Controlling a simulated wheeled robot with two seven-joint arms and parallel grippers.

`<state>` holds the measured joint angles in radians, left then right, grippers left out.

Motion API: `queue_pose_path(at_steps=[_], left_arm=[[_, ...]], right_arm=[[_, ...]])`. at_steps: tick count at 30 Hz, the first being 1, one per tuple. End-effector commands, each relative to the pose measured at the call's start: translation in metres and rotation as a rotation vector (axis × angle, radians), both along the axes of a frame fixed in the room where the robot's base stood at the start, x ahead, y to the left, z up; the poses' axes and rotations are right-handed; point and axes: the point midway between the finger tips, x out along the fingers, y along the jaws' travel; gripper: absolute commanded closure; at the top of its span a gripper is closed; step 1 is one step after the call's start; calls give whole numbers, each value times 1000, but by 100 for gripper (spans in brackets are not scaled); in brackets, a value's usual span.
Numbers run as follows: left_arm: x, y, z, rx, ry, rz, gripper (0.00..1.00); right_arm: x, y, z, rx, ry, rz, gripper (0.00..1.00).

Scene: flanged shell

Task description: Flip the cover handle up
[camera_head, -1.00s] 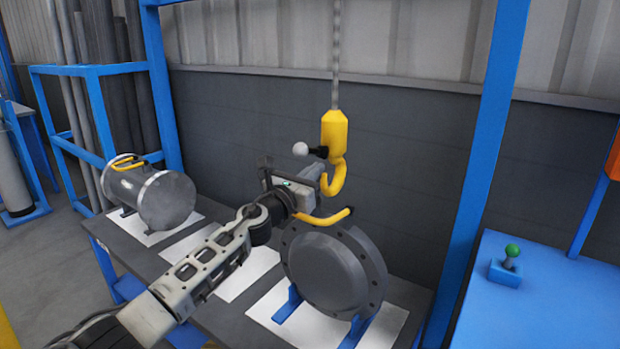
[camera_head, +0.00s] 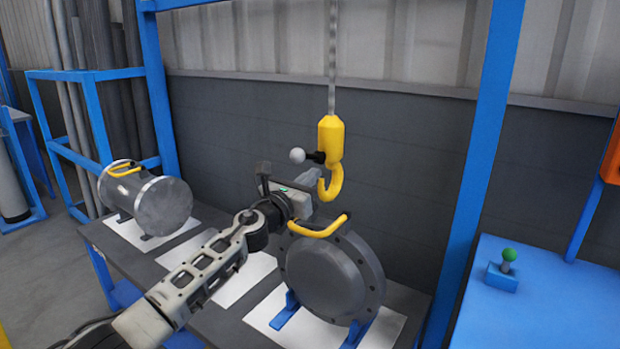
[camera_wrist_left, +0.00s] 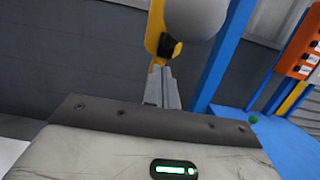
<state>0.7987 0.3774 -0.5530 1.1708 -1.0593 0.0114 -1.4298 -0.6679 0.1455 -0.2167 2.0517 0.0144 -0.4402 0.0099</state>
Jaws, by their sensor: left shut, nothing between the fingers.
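The round grey flanged cover (camera_head: 330,282) stands upright on blue supports on the table. Its yellow handle (camera_head: 320,231) lies along the cover's upper edge, bowed towards the camera rather than standing straight up. My left gripper (camera_head: 315,178) is above and behind the handle, close to the yellow hook, with its fingers apart from the handle. In the left wrist view its fingers (camera_wrist_left: 162,86) are together and hold nothing. The hook partly overlaps the fingertips in the head view. My right gripper is in neither view.
The yellow crane hook (camera_head: 331,140) hangs on a chain just above the cover, with a white ball knob (camera_head: 297,155) beside it. A grey cylinder (camera_head: 160,205) with a yellow handle stands at the left. Blue frame posts (camera_head: 478,150) flank the table.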

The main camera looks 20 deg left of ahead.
Motion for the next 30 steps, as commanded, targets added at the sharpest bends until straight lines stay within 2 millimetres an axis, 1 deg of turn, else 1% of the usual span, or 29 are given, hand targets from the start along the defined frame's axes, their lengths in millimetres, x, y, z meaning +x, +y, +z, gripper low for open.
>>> queue_pose_path(at_steps=[7,10,13,15,17,19,24,27,30], left_arm=[[0,0,-1,0,0,0,100],[-1,0,-8,0,1,0,100],[-2,1,-22,1,1,0,100],[-4,1,-36,1,1,-1,100],[-5,2,-49,0,1,-1,100],[-17,7,-52,3,2,0,100],[-49,17,-74,2,2,-1,100],[-64,22,-84,1,2,-2,100],[-74,26,-91,-1,1,0,100]], right_arm=[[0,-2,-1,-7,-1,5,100],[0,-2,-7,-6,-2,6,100],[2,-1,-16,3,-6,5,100],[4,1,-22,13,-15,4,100],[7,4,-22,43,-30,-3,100],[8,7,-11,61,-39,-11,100],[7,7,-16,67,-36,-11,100],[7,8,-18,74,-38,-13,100],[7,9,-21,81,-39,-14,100]])
